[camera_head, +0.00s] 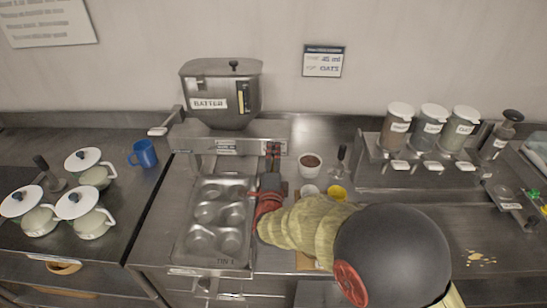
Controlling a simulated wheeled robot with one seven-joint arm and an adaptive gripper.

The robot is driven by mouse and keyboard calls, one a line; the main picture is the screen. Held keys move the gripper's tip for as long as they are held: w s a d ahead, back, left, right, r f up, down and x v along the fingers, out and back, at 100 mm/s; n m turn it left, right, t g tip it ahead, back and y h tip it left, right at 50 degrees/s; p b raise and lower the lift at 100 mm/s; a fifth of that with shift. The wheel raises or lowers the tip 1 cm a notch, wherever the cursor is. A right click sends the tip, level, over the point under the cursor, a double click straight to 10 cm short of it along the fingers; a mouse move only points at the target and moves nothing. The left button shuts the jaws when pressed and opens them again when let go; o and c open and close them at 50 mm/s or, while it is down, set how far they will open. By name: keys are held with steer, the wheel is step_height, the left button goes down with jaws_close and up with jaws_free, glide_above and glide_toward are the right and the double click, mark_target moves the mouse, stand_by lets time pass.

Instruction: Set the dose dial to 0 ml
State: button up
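The steel batter hopper (222,92) with a "BATTER" label stands at the back, left of centre. Below it is a steel crossbar (205,144) with a small label plate too blurred to read. I cannot clearly make out the dose dial; my gripper may cover it. My gripper (272,152), dark with red marks, reaches toward the back at the right end of this crossbar. Its fingertips look close together, and I cannot tell whether they touch or hold anything. A steel muffin tin (222,216) lies below the hopper, left of my gripper.
A small dish (311,164) with brown contents and a yellow cup (337,192) stand right of my gripper. A dispenser rack (385,178) with several jars stands further right. A blue mug (144,153) and white-lidded pots (90,168) are left. A sign (323,61) hangs behind.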

steer(key=c, duration=1)
steer(key=shift+c, duration=0.2)
steer(key=shift+n, duration=0.4)
steer(key=n+b, duration=0.1)
steer(key=n, duration=0.2)
steer(key=shift+r+n, duration=0.1)
steer(key=shift+n, duration=0.2)
steer(key=n, duration=0.4)
steer(key=shift+r+n, duration=0.1)
steer(key=shift+n, duration=0.2)
steer(key=n, duration=0.4)
steer(key=shift+r+n, duration=0.1)
steer(key=shift+n, duration=0.2)
steer(key=n+p, duration=0.1)
steer(key=n, duration=0.3)
steer(key=shift+w+a+p, duration=0.1)
steer(key=shift+p, duration=0.2)
steer(key=shift+n, duration=0.3)
